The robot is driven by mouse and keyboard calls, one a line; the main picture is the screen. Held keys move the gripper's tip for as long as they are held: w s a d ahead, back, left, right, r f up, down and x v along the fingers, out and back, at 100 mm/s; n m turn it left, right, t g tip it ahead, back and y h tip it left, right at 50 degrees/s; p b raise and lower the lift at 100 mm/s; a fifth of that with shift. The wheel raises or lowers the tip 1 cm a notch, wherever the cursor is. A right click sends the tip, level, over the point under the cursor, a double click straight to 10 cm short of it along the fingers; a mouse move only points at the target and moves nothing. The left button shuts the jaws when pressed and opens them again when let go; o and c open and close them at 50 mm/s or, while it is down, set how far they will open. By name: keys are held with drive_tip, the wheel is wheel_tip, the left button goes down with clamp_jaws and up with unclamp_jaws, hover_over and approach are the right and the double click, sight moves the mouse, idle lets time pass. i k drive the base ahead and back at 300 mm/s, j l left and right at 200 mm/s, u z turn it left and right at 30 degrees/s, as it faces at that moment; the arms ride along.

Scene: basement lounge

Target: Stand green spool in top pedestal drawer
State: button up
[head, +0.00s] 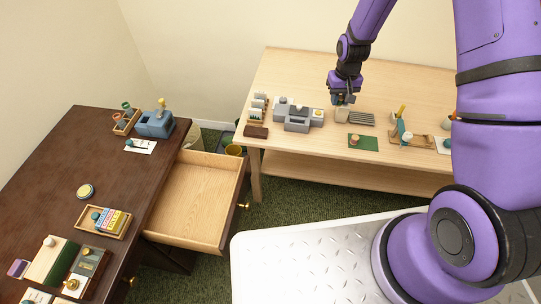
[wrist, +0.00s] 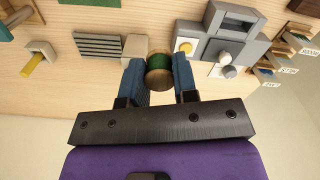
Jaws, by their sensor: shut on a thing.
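The green spool (wrist: 159,62) has green thread between tan wooden ends. In the wrist view it sits between the two blue fingers of my gripper (wrist: 158,68), which is shut on it. In the head view my gripper (head: 343,99) is over the light wooden table; I cannot make out the spool there. The top pedestal drawer (head: 194,198) of the dark desk is pulled open, and its visible floor is bare. It lies well to the left of my gripper.
A beige block (head: 342,116) is close by my gripper on the light table (head: 290,75), with a grey fixture (head: 297,116) to its left and a slatted grey piece (head: 361,118) to its right. The dark desk (head: 125,175) holds trays and small items. Green carpet lies between.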

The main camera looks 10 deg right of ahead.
sight(207, 205)
drive_tip(key=j+u, duration=0.1)
drive_tip(key=u, duration=1.2)
drive_tip(key=i+j+u, duration=0.2)
drive_tip(key=j, duration=0.2)
drive_tip(key=i+j+u, duration=0.2)
drive_tip(key=j, duration=0.15)
